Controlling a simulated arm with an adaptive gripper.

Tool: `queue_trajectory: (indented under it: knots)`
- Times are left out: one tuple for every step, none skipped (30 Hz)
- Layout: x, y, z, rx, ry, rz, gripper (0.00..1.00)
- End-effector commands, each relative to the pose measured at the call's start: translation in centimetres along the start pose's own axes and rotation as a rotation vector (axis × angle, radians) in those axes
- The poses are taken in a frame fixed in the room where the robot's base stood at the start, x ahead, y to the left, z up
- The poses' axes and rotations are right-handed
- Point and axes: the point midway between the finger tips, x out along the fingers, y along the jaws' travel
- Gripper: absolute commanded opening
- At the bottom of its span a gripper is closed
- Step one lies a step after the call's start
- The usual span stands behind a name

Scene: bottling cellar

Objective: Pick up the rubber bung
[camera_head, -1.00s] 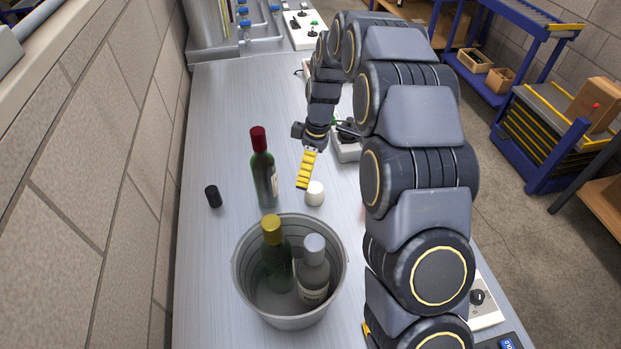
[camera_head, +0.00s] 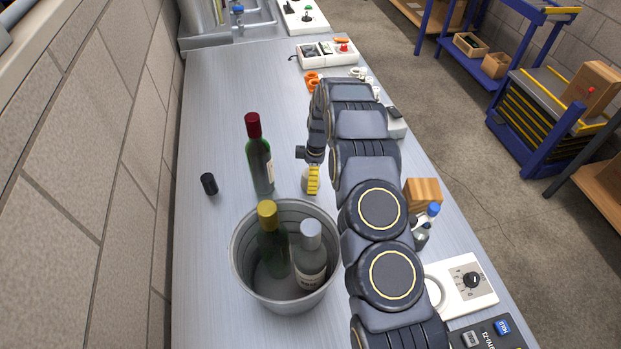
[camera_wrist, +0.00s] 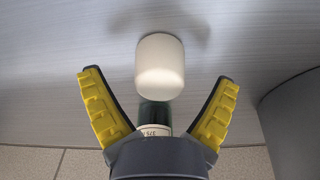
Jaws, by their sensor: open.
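A short cream-white cylinder with a rounded edge, which looks like the rubber bung (camera_wrist: 160,67), stands on the bench. In the wrist view it lies between the tips of my gripper (camera_wrist: 158,78), with a clear gap on each side. My gripper is open and its yellow-padded fingers touch nothing that I can see. In the head view my gripper (camera_head: 313,180) is low over the bench, and the white bung (camera_head: 305,179) is mostly hidden behind a yellow finger.
A dark green bottle (camera_head: 259,163) with a red top stands just left of my gripper. A metal bucket (camera_head: 238,262) holding two bottles is close in front. A small black cylinder (camera_head: 209,184) lies further left. A wooden block (camera_head: 422,193) is to the right.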

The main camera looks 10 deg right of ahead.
Motion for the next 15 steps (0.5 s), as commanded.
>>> queue_trajectory:
  knots:
    - [0.9,-0.1,-0.1,-0.001,0.0,-0.003,0.9]
    - [1.3,-0.1,-0.1,-0.001,0.0,-0.003,0.9]
    - [1.7,-0.1,-0.1,0.0,0.001,-0.002,0.9]
    - [1.9,-0.1,-0.1,0.0,0.001,-0.002,0.9]
    - [2.0,-0.1,-0.1,0.0,0.001,-0.001,0.9]
    - [2.0,-0.1,-0.1,0.0,0.001,0.0,0.9]
    - [1.9,0.0,-0.1,0.0,0.001,0.0,0.9]
    - [1.9,0.0,-0.1,0.0,0.001,0.001,0.9]
    - [1.9,0.0,-0.1,0.0,0.001,0.001,0.9]
    - [1.9,0.0,-0.1,0.0,0.001,0.001,0.9]
    - [1.9,0.0,-0.1,0.0,0.001,0.001,0.83]
    - [1.9,0.0,-0.1,0.0,0.001,0.001,0.66]
    - [1.9,0.0,-0.1,0.0,0.001,0.001,0.53]
    - [1.9,0.0,-0.1,0.0,0.001,0.001,0.41]
    - [1.9,0.0,-0.1,0.0,0.001,0.001,0.24]
